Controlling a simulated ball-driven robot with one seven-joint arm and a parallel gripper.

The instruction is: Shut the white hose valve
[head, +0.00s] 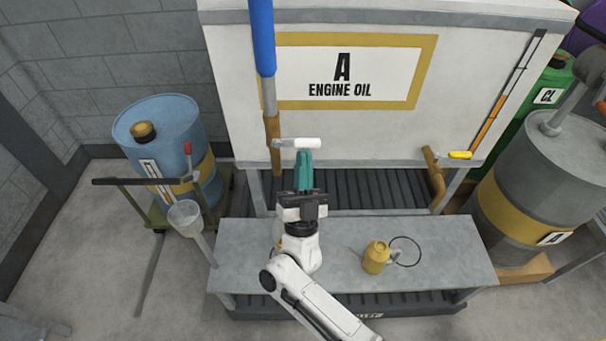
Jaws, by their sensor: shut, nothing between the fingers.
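The white valve handle (298,143) sits at the lower end of the hanging blue hose (262,38), by a brass-coloured fitting (272,128). The handle points to the right, roughly crosswise to the upright pipe. My gripper (304,158) has teal fingers that are shut and empty. The fingertips are just below the handle in the picture, close to its middle. I cannot tell whether they touch it. My gripper and wrist hide part of the bench and what lies behind them.
A white tank labelled "A ENGINE OIL" (230,120) stands behind. A yellow-handled valve (460,155) is at its lower right. On the grey bench (450,262) stand a yellow jug (376,257) and a dark ring (418,246). A blue drum (165,125) and a grey drum (550,180) flank the bench.

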